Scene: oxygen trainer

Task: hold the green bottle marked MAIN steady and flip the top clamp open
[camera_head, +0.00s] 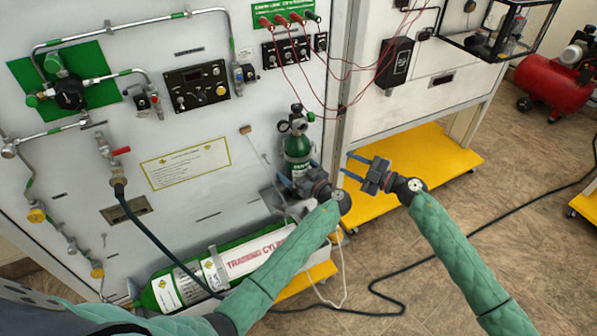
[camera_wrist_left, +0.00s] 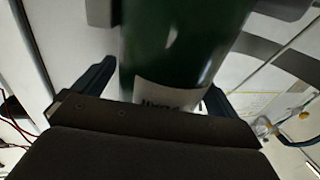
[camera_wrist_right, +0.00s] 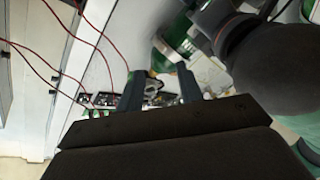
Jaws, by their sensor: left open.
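The green bottle (camera_head: 297,146) stands upright against the white panel, with a gauge and valve (camera_head: 297,122) on top. In the left wrist view the bottle (camera_wrist_left: 180,45) fills the space between my left fingers, and its white label (camera_wrist_left: 165,97) is partly cut off and hard to read. My left gripper (camera_head: 297,172) is open around the lower bottle. My right gripper (camera_head: 348,167) is open and empty, to the right of the bottle and apart from it. Grey band pieces (camera_wrist_left: 262,48) show beside the bottle in the left wrist view; I cannot tell the top clamp's state.
A large green-and-white training cylinder (camera_head: 230,262) lies low on the panel. Red wires (camera_head: 322,60) hang above right of the bottle. A black hose (camera_head: 160,240) runs down to the floor. A yellow platform (camera_head: 425,165) is behind my right gripper. Open floor lies to the right.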

